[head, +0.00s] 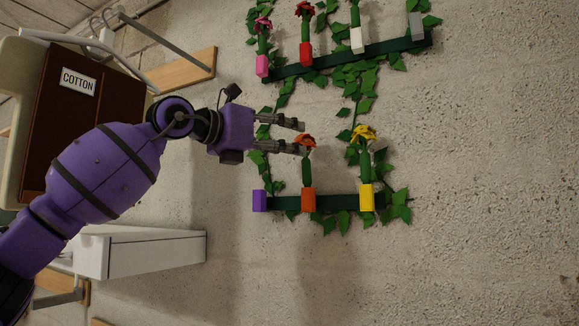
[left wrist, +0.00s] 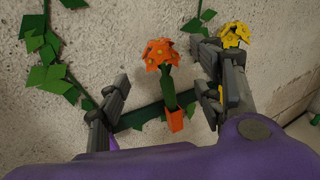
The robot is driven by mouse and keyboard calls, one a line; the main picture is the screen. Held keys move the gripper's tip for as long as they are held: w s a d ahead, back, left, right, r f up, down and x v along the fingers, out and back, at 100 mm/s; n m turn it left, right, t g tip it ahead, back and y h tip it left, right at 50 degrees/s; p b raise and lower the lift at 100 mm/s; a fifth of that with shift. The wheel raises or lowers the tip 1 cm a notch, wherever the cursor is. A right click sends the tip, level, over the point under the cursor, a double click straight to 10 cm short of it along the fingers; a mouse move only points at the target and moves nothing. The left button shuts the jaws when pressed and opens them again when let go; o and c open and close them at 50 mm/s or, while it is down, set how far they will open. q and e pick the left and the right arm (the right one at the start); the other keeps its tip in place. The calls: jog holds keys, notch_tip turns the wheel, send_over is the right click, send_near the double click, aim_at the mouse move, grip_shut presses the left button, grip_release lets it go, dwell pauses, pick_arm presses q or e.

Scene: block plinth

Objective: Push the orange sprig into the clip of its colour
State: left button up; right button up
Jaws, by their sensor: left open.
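The orange sprig (head: 306,171) has an orange flower head on a green stem. It stands upright, the stem's lower end at the top of the orange clip (head: 308,201); I cannot tell how deep it sits. The sprig (left wrist: 168,90) and clip (left wrist: 174,120) also show in the left wrist view. My left gripper (head: 303,137) is open and empty, its fingers level with the flower head. In the left wrist view the fingers (left wrist: 160,68) spread to either side of the sprig, with no clear contact. My right gripper is not in view.
The lower dark green rail (head: 337,202) also bears a purple clip (head: 259,201) without a sprig and a yellow clip (head: 367,198) with a yellow sprig close by. An upper rail (head: 390,46) holds more clips and sprigs. Leafy vines run along the wall. The wall at right is bare.

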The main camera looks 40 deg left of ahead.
aim_at(295, 143)
pick_arm(q)
jog(key=shift+s+r, duration=0.1)
jog(key=shift+r, duration=0.3)
jog(key=w, duration=0.1)
jog(key=w+p, duration=0.1)
jog(key=w, duration=0.3)
jog(key=shift+d, duration=0.4)
jog(key=shift+w+d, duration=0.1)
jog(key=shift+w, duration=0.55)
jog(key=shift+w+f, duration=0.1)
jog(key=shift+w, duration=0.1)
jog(key=c, duration=1.1)
jog(key=o, duration=0.4)
jog(key=c, duration=0.6)
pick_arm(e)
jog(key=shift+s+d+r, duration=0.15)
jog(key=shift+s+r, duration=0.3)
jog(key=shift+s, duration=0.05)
